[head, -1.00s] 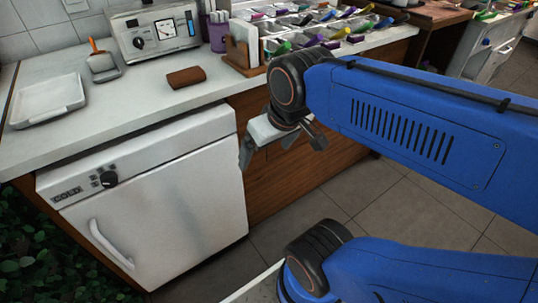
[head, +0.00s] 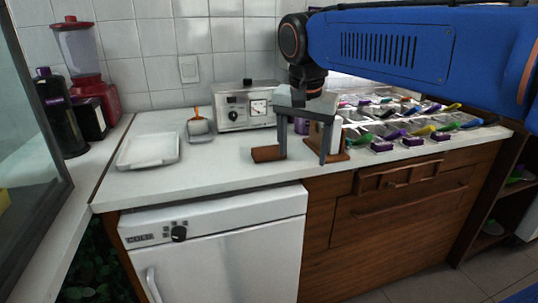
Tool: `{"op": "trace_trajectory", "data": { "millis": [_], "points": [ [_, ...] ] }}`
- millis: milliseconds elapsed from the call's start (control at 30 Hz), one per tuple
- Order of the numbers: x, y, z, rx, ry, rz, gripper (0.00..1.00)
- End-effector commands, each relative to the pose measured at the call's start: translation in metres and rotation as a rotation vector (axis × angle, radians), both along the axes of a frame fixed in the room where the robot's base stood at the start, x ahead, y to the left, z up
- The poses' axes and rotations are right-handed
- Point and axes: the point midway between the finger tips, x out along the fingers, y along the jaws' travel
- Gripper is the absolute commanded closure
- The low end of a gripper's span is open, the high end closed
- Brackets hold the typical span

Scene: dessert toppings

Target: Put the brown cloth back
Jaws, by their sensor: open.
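The brown cloth (head: 267,154) lies folded on the white counter (head: 215,175), in front of the grey appliance with a dial. My gripper (head: 303,158) is open and empty, with its two fingers pointing down. In the picture its left finger overlaps the right end of the cloth, and its right finger overlaps the wooden holder (head: 340,155). I cannot tell how high the fingertips are above the counter.
A white tray (head: 148,151) and a small scoop with an orange handle (head: 198,125) stand to the left. The dial appliance (head: 245,107) is behind. Several topping bins (head: 400,125) with coloured handles fill the right. Counter space in front of the cloth is clear.

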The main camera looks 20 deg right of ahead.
Motion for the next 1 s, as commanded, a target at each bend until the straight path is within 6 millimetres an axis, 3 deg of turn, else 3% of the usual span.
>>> {"op": "trace_trajectory", "data": {
  "millis": [200,500,800,1000],
  "points": [
    [0.056,0.025,0.047,-0.011,0.033,-0.264,0.31],
    [0.12,0.065,0.094,-0.053,0.037,-0.637,0.31],
    [0.146,0.087,0.11,-0.081,0.022,-0.833,0.31],
    [0.146,0.082,0.092,-0.084,0.021,-0.845,0.31]
  ]
}}
